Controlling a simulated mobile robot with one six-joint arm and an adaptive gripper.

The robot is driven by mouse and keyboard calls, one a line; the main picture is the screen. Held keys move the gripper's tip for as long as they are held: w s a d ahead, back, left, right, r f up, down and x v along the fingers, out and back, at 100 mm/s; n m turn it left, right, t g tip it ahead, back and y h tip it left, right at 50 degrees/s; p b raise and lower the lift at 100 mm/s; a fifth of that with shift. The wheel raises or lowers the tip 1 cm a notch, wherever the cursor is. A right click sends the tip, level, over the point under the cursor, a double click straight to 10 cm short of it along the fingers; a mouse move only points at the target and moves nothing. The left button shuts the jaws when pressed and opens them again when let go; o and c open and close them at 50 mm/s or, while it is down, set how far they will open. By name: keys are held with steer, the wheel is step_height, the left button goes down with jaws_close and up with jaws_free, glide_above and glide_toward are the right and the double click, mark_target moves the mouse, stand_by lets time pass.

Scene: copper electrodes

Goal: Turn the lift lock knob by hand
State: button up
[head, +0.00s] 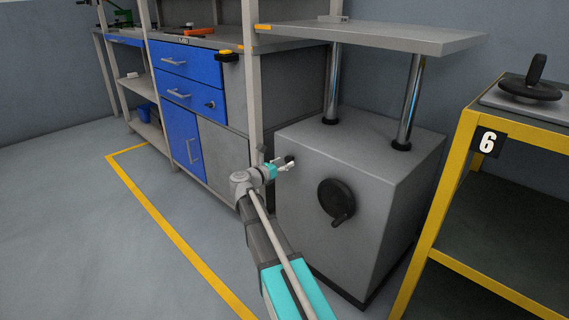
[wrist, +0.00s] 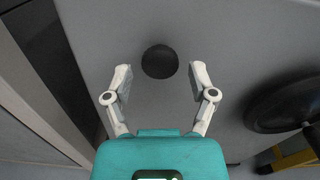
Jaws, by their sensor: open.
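The lift lock knob (wrist: 160,61) is a small round black knob on the grey front face of the lift box. In the wrist view it sits just beyond my open fingertips and roughly centred between them. My gripper (wrist: 160,80) is open, with a finger on each side and nothing held. In the head view my gripper (head: 284,166) is at the upper left of the box front, and the dark knob (head: 290,159) shows beside its fingers. Whether a finger touches the knob is not clear.
The lift box (head: 310,238) carries a black handwheel (head: 337,199), which also shows in the wrist view (wrist: 285,105). Two chrome columns hold a platform (head: 400,38) above. A blue-drawer workbench (head: 188,90) stands left. A yellow-framed table (head: 440,200) stands right.

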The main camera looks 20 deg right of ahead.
steer(key=shift+w+d, duration=0.15)
steer(key=shift+d, duration=0.2)
stand_by(0.4)
steer(key=c, duration=0.8)
steer(key=shift+c, duration=0.2)
